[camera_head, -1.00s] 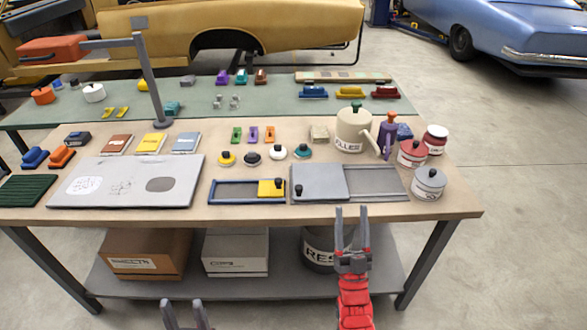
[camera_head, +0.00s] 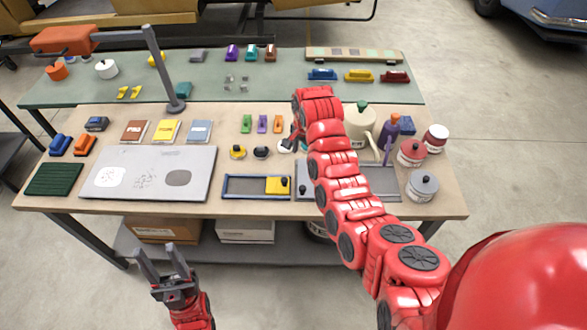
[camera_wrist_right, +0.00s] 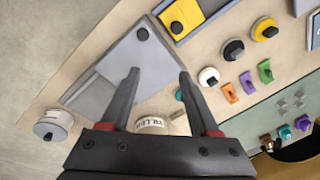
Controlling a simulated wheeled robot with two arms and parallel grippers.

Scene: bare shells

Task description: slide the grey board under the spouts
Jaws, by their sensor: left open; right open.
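The grey board (camera_head: 303,178) is a flat sliding plate with a black knob, at the left part of a dark track (camera_head: 383,183) on the near bench. My right arm covers much of it in the head view. In the right wrist view the board (camera_wrist_right: 120,62) lies beyond the fingers, knob at its upper corner. A cream filler can (camera_head: 358,122) with a spout and a purple bottle (camera_head: 391,135) stand behind the track's right part. My right gripper (camera_head: 292,145) is open and empty above the bench, apart from the board. My left gripper (camera_head: 156,250) is open and empty before the bench.
A smaller track with a yellow slider (camera_head: 278,185) lies left of the board. A large light grey panel (camera_head: 150,174) is further left. Several round knobs sit behind. Red-lidded (camera_head: 411,152) and grey-lidded (camera_head: 422,185) pots stand at the right end.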

